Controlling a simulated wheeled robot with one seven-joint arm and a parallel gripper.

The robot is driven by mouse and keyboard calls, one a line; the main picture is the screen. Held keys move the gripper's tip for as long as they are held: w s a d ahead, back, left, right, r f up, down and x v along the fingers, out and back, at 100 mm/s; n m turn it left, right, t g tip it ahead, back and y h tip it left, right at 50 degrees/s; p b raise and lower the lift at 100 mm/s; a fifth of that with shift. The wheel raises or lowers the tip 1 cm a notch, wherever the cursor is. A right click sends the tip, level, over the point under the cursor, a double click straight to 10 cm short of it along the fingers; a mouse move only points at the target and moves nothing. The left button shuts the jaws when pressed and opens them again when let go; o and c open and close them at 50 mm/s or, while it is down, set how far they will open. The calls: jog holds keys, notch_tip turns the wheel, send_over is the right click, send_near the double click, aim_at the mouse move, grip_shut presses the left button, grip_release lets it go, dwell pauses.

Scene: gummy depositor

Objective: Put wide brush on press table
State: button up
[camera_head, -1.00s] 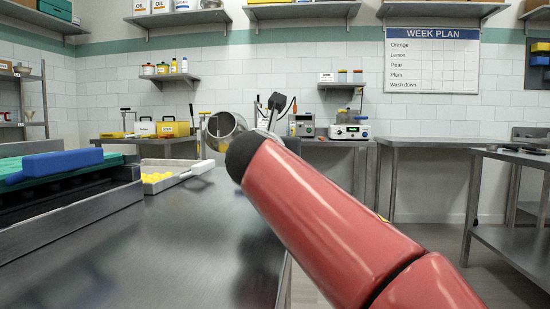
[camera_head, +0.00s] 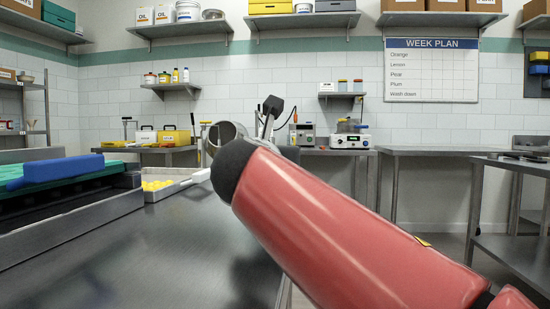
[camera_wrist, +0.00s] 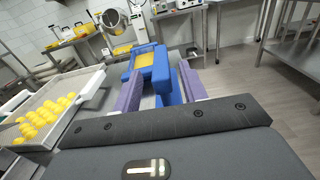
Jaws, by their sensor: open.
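My gripper (camera_wrist: 160,74) is open, with its two purple-lined fingers apart in the wrist view. A blue shape with a yellow panel (camera_wrist: 145,60) shows between and beyond the fingers; I cannot tell whether they touch it. In the head view my red arm hides most of the gripper. No wide brush is clearly identifiable. A long blue block (camera_head: 60,168) lies on green moulds at the left. A white-handled tool (camera_head: 200,176) lies at the edge of a tray of yellow sweets (camera_head: 156,185). Which surface is the press table is not clear.
A steel table (camera_head: 150,245) fills the left foreground. Steel benches stand along the back wall (camera_head: 430,151) and at the right (camera_head: 510,160). A tilted metal drum (camera_head: 224,134) and a white-fronted device (camera_head: 350,139) are at the back. Open floor shows at the right.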

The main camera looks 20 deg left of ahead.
jog(key=v, duration=0.6)
jog(key=shift+s, duration=0.3)
jog(key=w+d+f+m+g+h, duration=0.1)
jog(key=d+f+m+g+h, duration=0.2)
jog(key=d+f+m, duration=0.9)
jog(key=w+d+f+m+g+h, duration=0.1)
jog(key=d+f+m+g+h, duration=0.45)
jog(key=d, duration=1.05)
jog(key=s+d+f+m+g+y, duration=0.1)
jog(key=s+d+f+m, duration=0.35)
jog(key=f+m, duration=0.25)
jog(key=s+d+f+m+g+y, duration=0.1)
jog(key=s+d+f+m, duration=0.2)
jog(key=s+f+m, duration=0.4)
jog(key=s+d+f+m+g+y, duration=0.1)
jog(key=s+d+f+m, duration=0.3)
jog(key=f+m, duration=0.4)
notch_tip(320, 180, up, 9)
jog(key=p, duration=0.9)
